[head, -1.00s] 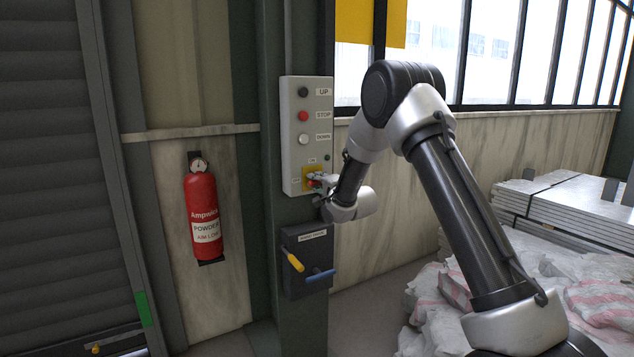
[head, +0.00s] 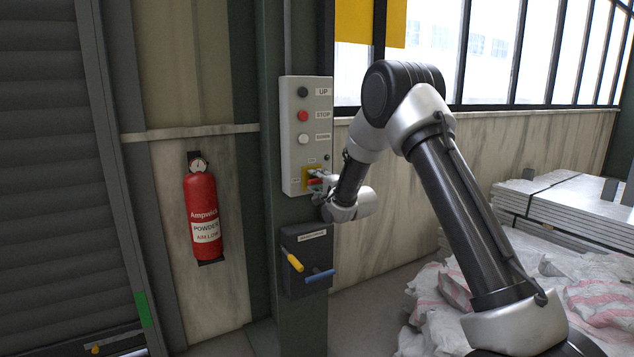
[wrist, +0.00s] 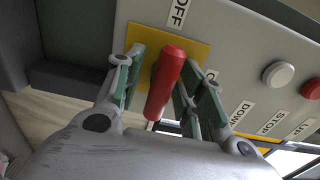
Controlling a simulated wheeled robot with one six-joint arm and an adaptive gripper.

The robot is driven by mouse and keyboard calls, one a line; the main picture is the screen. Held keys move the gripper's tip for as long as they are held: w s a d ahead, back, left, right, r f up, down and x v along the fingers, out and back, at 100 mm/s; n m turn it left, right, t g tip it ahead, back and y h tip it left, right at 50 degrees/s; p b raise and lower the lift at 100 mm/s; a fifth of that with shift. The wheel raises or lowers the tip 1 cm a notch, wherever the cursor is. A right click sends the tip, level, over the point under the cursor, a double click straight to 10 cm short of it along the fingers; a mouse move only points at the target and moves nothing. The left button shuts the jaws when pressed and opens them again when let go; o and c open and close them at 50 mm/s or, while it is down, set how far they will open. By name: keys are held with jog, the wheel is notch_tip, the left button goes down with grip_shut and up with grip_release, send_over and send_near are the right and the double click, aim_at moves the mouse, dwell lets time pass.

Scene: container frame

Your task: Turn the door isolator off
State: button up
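The door isolator is a red handle (wrist: 165,82) on a yellow plate (wrist: 199,52) at the bottom of the grey control box (head: 291,128). In the wrist view its long axis points roughly toward the OFF label (wrist: 179,12). My gripper (wrist: 158,88) has one finger on each side of the handle. A gap shows between the left finger and the handle; the right finger is close to it, and I cannot tell if they touch. In the head view my gripper (head: 321,182) is at the yellow plate and partly covers it.
UP (head: 303,91), STOP (head: 303,116) and DOWN (head: 303,139) buttons sit above the isolator. A dark box (head: 298,262) with yellow and blue handles is just below my gripper. A fire extinguisher (head: 202,212) hangs left. Sacks (head: 590,300) and stacked panels (head: 560,205) are at right.

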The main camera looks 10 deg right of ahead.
jog(key=v, duration=1.2)
jog(key=s+d+f+n+g+h, duration=0.25)
jog(key=f+n+g, duration=0.25)
jog(key=f, duration=0.7)
jog(key=s+d+f+n+g+h, duration=0.2)
jog(key=s+d+n+g, duration=0.25)
jog(key=s, duration=0.55)
jog(key=s+d+r+n+g, duration=0.1)
jog(key=s+r, duration=0.5)
jog(key=s, duration=0.5)
jog(key=s+d+r+n+g, duration=0.1)
jog(key=s+d+r+n, duration=0.1)
jog(key=s+r, duration=0.5)
jog(key=s+d+r+n+g+h, duration=0.1)
jog(key=s+r, duration=0.6)
jog(key=s, duration=0.8)
jog(key=shift+s+d+n, duration=0.25)
jog(key=shift+s+n, duration=0.15)
jog(key=shift+n, duration=0.15)
